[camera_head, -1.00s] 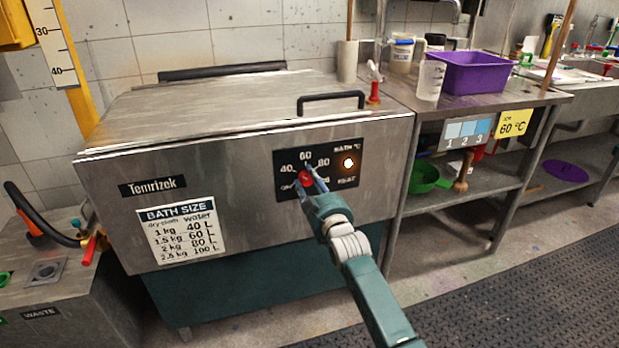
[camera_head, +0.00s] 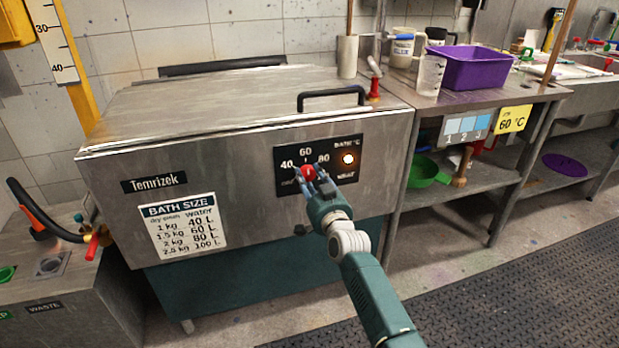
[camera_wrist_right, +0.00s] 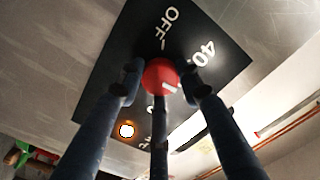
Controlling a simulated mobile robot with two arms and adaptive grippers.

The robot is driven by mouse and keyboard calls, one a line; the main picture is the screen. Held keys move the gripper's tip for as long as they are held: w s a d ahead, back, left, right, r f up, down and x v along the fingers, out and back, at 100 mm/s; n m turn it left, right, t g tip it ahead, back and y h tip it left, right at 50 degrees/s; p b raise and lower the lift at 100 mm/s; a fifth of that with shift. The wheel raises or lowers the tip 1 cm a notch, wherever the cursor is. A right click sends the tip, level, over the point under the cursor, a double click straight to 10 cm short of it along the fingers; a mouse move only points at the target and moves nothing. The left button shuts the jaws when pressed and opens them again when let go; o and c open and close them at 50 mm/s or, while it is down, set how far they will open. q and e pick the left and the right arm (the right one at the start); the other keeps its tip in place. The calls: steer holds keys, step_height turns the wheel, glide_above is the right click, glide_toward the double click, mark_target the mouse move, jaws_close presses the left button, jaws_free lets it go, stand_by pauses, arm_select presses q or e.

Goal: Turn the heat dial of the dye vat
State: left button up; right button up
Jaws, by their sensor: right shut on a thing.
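The dye vat (camera_head: 240,175) is a steel tank with a dark control panel marked 40, 60 and 80. Its red heat dial (camera_head: 308,172) sits below the 60. My right gripper (camera_head: 311,181) is shut on the dial, its dark fingers around the knob. In the right wrist view, the dial (camera_wrist_right: 160,75) sits between the fingers, with a white mark at its lower right. OFF and 40 are readable there; the other numbers are largely hidden, so I cannot tell which one the mark meets. A lamp (camera_head: 348,159) on the panel glows orange-white. My left gripper is not in view.
A bench (camera_head: 478,105) at the right carries a purple tub (camera_head: 470,68) and jugs. A yellow 60 °C card (camera_head: 513,119) hangs on its front edge. A black lid handle (camera_head: 331,95) juts above the panel. The floor before the vat is clear.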

steer(key=shift+f+m, duration=0.1)
steer(key=shift+m, duration=0.3)
steer(key=o, duration=1.1)
steer(key=shift+o, duration=0.2)
steer(key=shift+s, duration=0.1)
steer(key=v, duration=1.2)
